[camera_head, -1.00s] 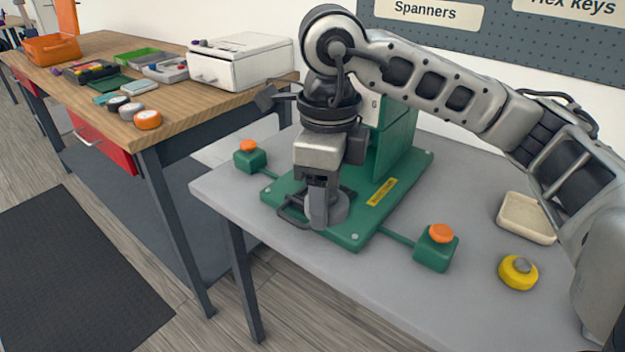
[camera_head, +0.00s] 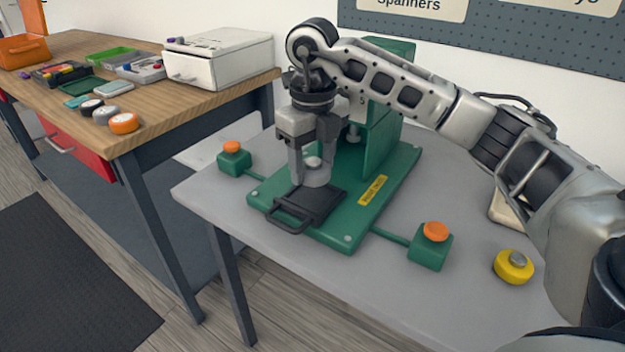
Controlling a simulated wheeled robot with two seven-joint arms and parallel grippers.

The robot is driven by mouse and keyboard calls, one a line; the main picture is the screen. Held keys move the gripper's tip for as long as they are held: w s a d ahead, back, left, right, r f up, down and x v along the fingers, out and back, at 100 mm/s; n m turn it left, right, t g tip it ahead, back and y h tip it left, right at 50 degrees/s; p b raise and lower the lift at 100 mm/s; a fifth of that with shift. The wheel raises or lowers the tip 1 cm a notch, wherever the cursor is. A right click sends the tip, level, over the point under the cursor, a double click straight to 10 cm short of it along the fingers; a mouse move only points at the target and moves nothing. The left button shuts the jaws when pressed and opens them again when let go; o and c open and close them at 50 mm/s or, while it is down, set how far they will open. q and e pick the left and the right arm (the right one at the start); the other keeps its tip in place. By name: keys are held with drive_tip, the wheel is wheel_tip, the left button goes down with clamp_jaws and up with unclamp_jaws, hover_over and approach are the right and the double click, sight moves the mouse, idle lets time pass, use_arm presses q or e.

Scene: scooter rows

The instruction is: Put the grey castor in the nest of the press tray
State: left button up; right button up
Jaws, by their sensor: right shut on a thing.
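My right gripper (camera_head: 313,175) points down, shut on the grey castor (camera_head: 316,177), a round grey piece with a pale top between its fingers. It is at the back part of the black press tray (camera_head: 318,204), which has a loop handle towards the front. The tray sits on the green press base (camera_head: 340,237). The fingers and castor hide the nest; whether the castor touches the tray I cannot tell. My left gripper is out of view.
The green press column (camera_head: 385,140) stands just behind my gripper. Orange-topped green buttons flank the base, left (camera_head: 234,160) and right (camera_head: 431,247). A yellow button (camera_head: 513,267) is further right. A wooden bench (camera_head: 150,120) on the left holds discs, trays and a white drawer box (camera_head: 218,60).

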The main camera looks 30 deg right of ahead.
sight(312, 196)
drive_tip(key=shift+w+d+f, duration=0.3)
drive_tip(key=shift+w+f, duration=0.15)
drive_tip(key=shift+f, duration=0.2)
drive_tip(key=shift+w+d+f, duration=0.25)
drive_tip(key=shift+w+f, duration=0.15)
drive_tip(key=shift+f, duration=0.2)
drive_tip(key=shift+w+f, duration=0.1)
drive_tip(key=shift+f, duration=1.5)
drive_tip(key=shift+f, duration=0.35)
drive_tip(key=o, duration=0.8)
drive_tip(key=shift+c, duration=0.2)
drive_tip(key=shift+f, duration=0.1)
